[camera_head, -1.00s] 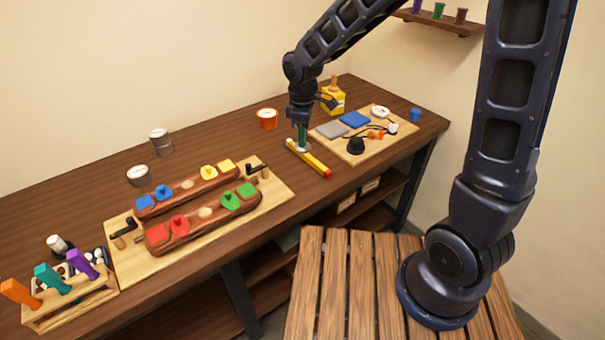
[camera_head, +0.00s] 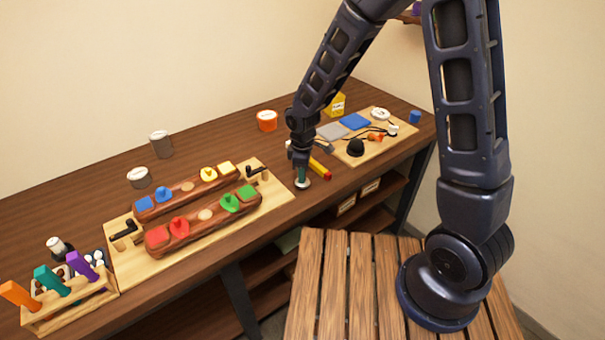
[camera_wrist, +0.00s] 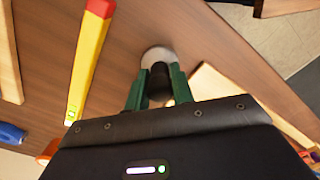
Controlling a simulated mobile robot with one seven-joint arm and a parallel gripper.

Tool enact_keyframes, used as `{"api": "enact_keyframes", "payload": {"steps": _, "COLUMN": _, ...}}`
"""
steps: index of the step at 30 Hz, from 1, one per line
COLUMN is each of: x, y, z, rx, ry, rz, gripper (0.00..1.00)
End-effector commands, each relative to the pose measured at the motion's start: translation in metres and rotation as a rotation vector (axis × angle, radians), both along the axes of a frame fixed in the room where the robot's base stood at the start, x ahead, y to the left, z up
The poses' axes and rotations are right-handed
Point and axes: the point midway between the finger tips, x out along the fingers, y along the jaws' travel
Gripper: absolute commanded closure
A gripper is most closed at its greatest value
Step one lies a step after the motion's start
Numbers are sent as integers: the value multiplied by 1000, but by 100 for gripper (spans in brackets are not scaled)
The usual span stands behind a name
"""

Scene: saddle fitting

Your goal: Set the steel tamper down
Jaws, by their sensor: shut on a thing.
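The steel tamper has a round pale base (camera_head: 302,184) and a black handle. In the wrist view its base (camera_wrist: 158,54) and handle (camera_wrist: 158,82) show between two green fingers. My gripper (camera_head: 302,173) points down and is shut on the handle. The tamper is upright, low over the brown workbench (camera_head: 225,135) near its front edge. I cannot tell whether its base touches the wood.
A yellow and red bar (camera_head: 320,168) lies just behind the gripper; it also shows in the wrist view (camera_wrist: 90,55). A board with clamped saddle pieces (camera_head: 278,189) lies to the left. Another board (camera_head: 372,151) with pads lies right. An orange tin (camera_head: 267,121) stands behind.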

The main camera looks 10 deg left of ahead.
Motion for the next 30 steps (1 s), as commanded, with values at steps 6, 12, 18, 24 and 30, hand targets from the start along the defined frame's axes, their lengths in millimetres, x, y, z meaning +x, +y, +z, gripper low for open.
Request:
{"api": "enact_keyframes", "payload": {"steps": 6, "x": 0, "y": 0, "z": -4, "rx": 1, "ry": -1, "rz": -1, "gripper": 100}}
{"api": "enact_keyframes", "payload": {"steps": 12, "x": 0, "y": 0, "z": -7, "rx": 0, "ry": 0, "rz": -1, "gripper": 100}}
{"api": "enact_keyframes", "payload": {"steps": 18, "x": 0, "y": 0, "z": -7, "rx": 0, "ry": -1, "rz": -1, "gripper": 55}}
{"api": "enact_keyframes", "payload": {"steps": 24, "x": 0, "y": 0, "z": -7, "rx": 0, "ry": -1, "rz": -1, "gripper": 55}}
{"api": "enact_keyframes", "payload": {"steps": 30, "x": 1, "y": 0, "z": 3, "rx": 2, "ry": -2, "rz": -1, "gripper": 55}}
